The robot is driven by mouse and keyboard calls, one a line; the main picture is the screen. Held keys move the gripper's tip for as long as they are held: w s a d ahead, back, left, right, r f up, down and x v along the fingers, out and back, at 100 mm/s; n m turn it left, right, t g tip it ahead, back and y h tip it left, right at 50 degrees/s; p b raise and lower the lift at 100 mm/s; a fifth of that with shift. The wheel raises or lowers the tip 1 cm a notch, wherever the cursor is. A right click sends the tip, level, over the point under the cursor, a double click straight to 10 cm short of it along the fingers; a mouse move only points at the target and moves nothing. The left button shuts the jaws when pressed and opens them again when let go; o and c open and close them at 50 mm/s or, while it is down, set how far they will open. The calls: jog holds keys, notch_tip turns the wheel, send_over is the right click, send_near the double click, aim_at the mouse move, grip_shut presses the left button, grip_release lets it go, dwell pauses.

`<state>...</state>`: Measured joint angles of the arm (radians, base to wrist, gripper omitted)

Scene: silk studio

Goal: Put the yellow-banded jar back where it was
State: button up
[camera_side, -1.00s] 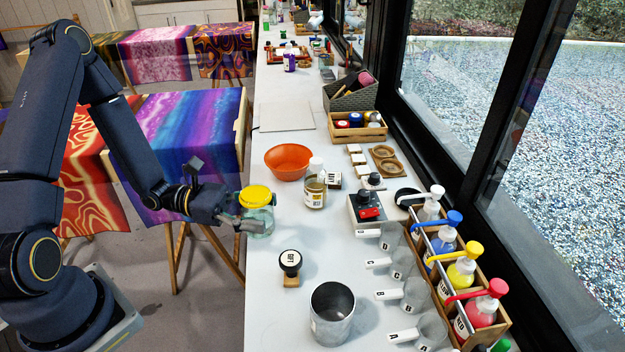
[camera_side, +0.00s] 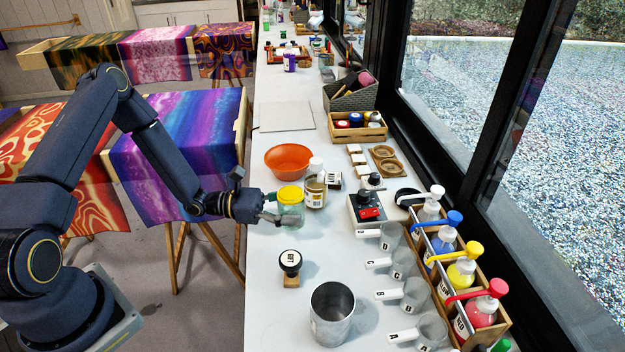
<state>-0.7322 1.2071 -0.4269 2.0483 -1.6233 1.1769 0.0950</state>
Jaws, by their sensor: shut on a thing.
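The yellow-banded jar (camera_side: 290,208) is a clear glass jar with a yellow top, upright over the near left part of the white counter. My gripper (camera_side: 278,216) comes from the left and is shut on the jar's side. The jar is close to the left of a labelled bottle with a white cap (camera_side: 315,188); I cannot tell if they touch. I cannot tell if the jar's base rests on the counter.
An orange bowl (camera_side: 288,161) stands behind the jar. A round black-topped stamp (camera_side: 290,264) and a metal cup (camera_side: 332,312) are in front. A black device with a red part (camera_side: 367,210), lettered scoops (camera_side: 402,262) and a pump-bottle rack (camera_side: 503,322) line the right.

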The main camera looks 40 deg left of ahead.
jog(key=shift+w+f, duration=0.25)
jog(key=shift+f, duration=0.05)
jog(key=shift+w+f, duration=0.15)
jog(key=shift+f, duration=0.8)
jog(key=shift+w+f, duration=0.15)
jog(key=shift+f, duration=0.75)
jog(key=shift+f, duration=0.1)
jog(key=o, duration=1.4)
